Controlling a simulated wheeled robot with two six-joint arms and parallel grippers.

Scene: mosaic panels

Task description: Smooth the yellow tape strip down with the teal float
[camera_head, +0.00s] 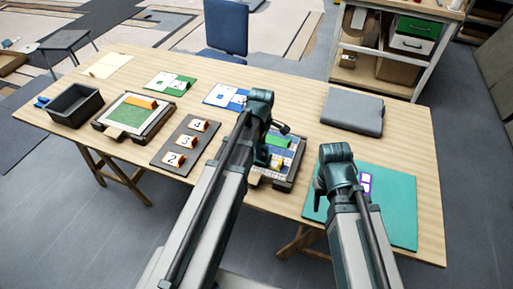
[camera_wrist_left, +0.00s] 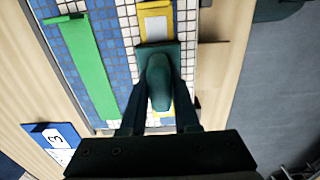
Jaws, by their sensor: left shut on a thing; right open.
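The mosaic panel (camera_head: 287,184) of blue and white tiles lies on the table, partly hidden by my left arm. The yellow tape strip (camera_wrist_left: 181,20) runs along the panel; a pale rectangle lies within its upper part. My left gripper (camera_wrist_left: 158,105) is shut on the handle of the teal float (camera_wrist_left: 160,72). The float is over the yellow strip and covers its middle; I cannot tell whether it presses on it. A green strip (camera_wrist_left: 88,65) lies beside it on the tiles. My right gripper (camera_head: 322,187) is open above the teal mat, its fingers hard to make out.
The teal mat (camera_head: 400,210) lies at the right, with a grey case (camera_head: 352,110) behind it. Left of the panel are a grey board (camera_head: 171,155) with numbered cards, a green-topped tray (camera_head: 112,135) and a dark bin (camera_head: 75,105). A blue card (camera_wrist_left: 55,142) lies near the panel.

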